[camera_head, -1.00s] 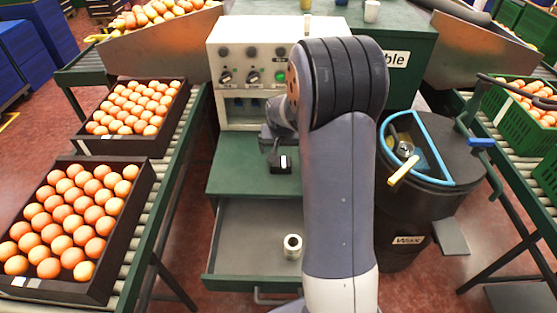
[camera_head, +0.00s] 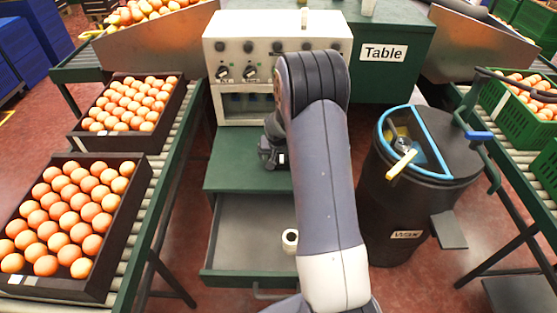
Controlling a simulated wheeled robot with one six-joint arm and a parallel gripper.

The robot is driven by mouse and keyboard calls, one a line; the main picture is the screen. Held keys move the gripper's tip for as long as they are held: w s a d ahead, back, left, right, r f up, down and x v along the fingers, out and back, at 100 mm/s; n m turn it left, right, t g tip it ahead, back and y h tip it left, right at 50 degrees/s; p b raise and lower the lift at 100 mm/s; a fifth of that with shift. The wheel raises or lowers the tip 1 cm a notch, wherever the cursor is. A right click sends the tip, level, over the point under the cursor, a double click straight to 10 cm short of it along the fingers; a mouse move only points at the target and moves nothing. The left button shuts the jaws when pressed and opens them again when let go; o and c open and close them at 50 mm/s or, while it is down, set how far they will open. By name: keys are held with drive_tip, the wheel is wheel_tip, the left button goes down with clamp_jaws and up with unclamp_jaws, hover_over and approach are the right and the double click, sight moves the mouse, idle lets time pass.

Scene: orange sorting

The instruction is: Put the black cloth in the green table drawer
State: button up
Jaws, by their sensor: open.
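The green table (camera_head: 230,172) stands in front of me, with its front drawer (camera_head: 235,235) pulled open. A small white roll (camera_head: 290,240) lies in the drawer's right part, beside my arm. I cannot make out the black cloth in this view; my arm hides part of the table top and the drawer's right side. My gripper (camera_head: 271,157) is open, small and dark, over the table top just in front of the control box. Its fingers are partly hidden by my arm, and I see nothing held in it.
A cream control box (camera_head: 240,58) with knobs stands at the table's back. A black wax bin (camera_head: 390,215) with a blue-rimmed opening stands to the right. Conveyors flank both sides, with dark trays (camera_head: 130,188) of oranges at left and green crates (camera_head: 522,108) at right.

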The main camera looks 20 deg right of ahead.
drive_tip(key=shift+f, duration=0.15)
drive_tip(key=shift+c, duration=0.5)
drive_tip(key=c, duration=1.1)
